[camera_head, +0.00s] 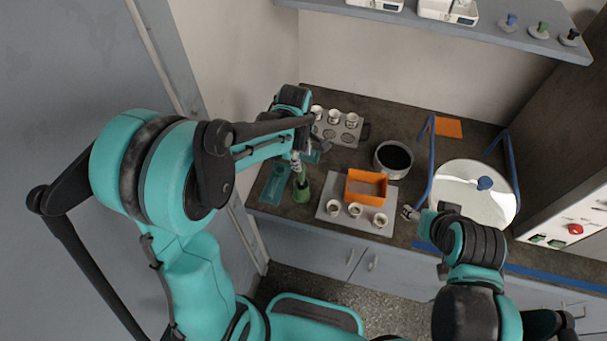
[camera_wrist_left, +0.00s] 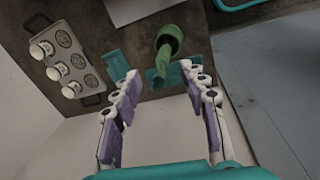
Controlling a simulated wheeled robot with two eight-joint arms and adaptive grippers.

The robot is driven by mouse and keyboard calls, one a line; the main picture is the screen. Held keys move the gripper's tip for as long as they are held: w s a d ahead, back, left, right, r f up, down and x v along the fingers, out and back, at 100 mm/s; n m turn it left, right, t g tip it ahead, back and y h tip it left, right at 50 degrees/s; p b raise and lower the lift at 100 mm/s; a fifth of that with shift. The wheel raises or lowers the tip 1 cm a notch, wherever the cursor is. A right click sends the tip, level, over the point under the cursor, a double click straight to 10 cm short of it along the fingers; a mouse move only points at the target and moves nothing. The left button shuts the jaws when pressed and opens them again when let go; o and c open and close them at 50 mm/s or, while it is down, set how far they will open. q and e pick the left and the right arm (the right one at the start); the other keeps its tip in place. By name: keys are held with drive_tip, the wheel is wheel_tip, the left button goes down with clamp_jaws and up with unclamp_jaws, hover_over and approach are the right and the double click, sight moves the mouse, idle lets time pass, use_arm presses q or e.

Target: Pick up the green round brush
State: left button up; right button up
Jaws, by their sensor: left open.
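The green round brush (camera_head: 301,191) stands on the dark counter at the left, beside a teal tray (camera_head: 272,186). In the left wrist view the brush (camera_wrist_left: 168,42) shows as a green round body beyond the fingertips. My left gripper (camera_head: 298,164) is above and behind the brush in the head view, partly covering its upper end. In the left wrist view the left gripper (camera_wrist_left: 159,72) is open, with nothing between its fingers. My right gripper (camera_head: 409,212) is at the counter's front, right of the grey tray; its fingers are too small to judge.
A metal holder with white cups (camera_head: 350,136) stands at the back. Small coloured-top items (camera_head: 539,30) stand on the shelf.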

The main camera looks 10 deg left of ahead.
sight(303, 169)
use_arm(q)
drive_tip(key=f, duration=0.3)
drive_tip(key=f+b, duration=0.1)
drive_tip(key=f, duration=0.1)
drive_tip(key=shift+w+d+f, duration=0.1)
drive_tip(key=shift+w+f, duration=0.15)
drive_tip(key=shift+f, duration=0.1)
drive_tip(key=shift+c, duration=0.2)
clamp_jaws()
